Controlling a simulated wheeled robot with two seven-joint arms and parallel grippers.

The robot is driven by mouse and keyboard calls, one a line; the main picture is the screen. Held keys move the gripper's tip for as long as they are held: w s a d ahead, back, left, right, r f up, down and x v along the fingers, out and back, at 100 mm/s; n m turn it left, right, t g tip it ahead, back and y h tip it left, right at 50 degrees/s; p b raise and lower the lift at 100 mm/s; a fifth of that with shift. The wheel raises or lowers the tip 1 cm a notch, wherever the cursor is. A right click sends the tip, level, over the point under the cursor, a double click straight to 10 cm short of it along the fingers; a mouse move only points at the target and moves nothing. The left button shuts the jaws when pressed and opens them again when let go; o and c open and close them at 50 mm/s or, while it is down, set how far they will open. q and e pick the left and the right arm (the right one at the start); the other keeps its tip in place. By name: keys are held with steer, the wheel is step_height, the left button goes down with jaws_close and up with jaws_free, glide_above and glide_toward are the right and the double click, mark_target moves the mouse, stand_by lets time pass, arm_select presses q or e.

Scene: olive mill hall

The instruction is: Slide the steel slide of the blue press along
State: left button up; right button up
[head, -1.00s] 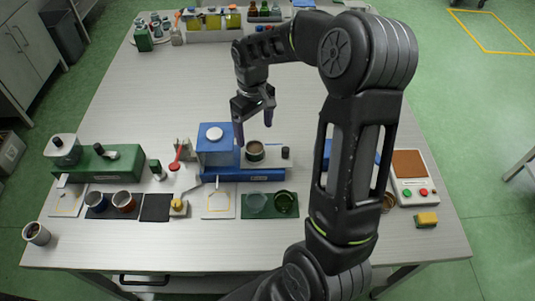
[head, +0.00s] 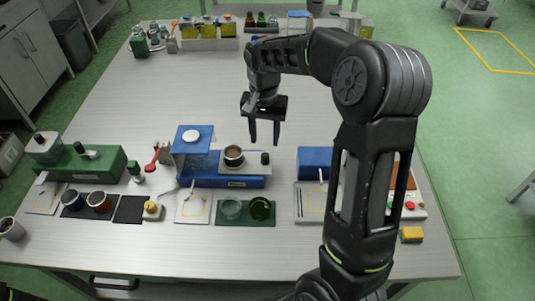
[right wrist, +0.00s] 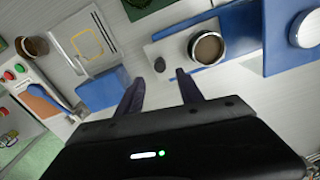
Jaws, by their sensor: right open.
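The blue press (head: 225,182) stands on the bench, with a blue tower topped by a white disc (head: 191,136) at its left end. Its light steel slide (head: 246,169) sticks out to the tower's right. The slide carries a metal cup (head: 233,155) with brownish contents and an upright black knob (head: 265,158) near its right end. My right gripper (head: 265,138) is open and empty, fingers pointing down, behind and above the knob. In the right wrist view the open fingers (right wrist: 160,78) are just short of the knob (right wrist: 158,64). My left gripper is out of view.
Right of the press stands a blue box (head: 313,160). In front lie a green mat (head: 246,221) with two glass dishes and a white board (head: 193,218). A green machine (head: 95,163) stands left. The bench behind the press is clear.

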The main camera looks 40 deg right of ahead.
mark_target(265, 155)
step_height(265, 155, down, 8)
steer(key=shift+r+p, duration=0.2)
steer(key=shift+p, duration=0.35)
jaws_close()
stand_by(1.3)
